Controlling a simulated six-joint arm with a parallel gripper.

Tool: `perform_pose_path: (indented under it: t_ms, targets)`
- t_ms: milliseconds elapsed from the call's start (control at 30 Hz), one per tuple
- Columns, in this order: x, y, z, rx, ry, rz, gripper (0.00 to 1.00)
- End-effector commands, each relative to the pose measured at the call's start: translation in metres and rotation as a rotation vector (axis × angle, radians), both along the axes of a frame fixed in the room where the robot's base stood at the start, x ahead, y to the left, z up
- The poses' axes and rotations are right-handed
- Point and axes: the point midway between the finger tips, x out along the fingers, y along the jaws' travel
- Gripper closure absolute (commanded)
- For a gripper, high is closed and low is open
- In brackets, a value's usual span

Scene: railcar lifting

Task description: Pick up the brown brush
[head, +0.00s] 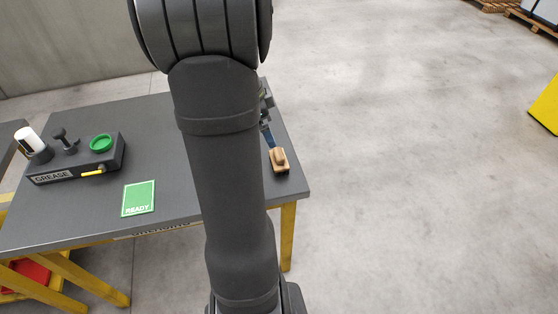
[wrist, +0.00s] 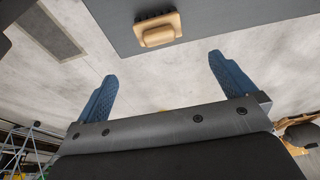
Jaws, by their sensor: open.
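The brown brush (head: 279,158) lies near the right edge of the grey table (head: 175,200). It has a light wooden body with a raised grip and dark bristles. It also shows in the wrist view (wrist: 160,32), at the top, beyond my fingers. My gripper (wrist: 162,66) is open and empty, its two blue fingers wide apart. The brush lies ahead of the gap between them, not between the fingers. In the head view my gripper (head: 268,138) shows just behind the brush, mostly hidden by my arm.
A grease block (head: 75,160) with a green ring, a white cylinder and a dark knob stands at the table's left. A green READY card (head: 139,198) lies at the middle front. Open concrete floor (head: 400,150) lies to the right.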

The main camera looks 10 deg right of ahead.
Motion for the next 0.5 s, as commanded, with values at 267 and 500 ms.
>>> perform_pose_path:
  t_ms: [267,500]
  targets:
    - [-0.001,-0.017,-0.061,0.002,0.006,0.0,0.0]
    - [0.0,-0.026,-0.095,0.001,0.002,0.001,0.0]
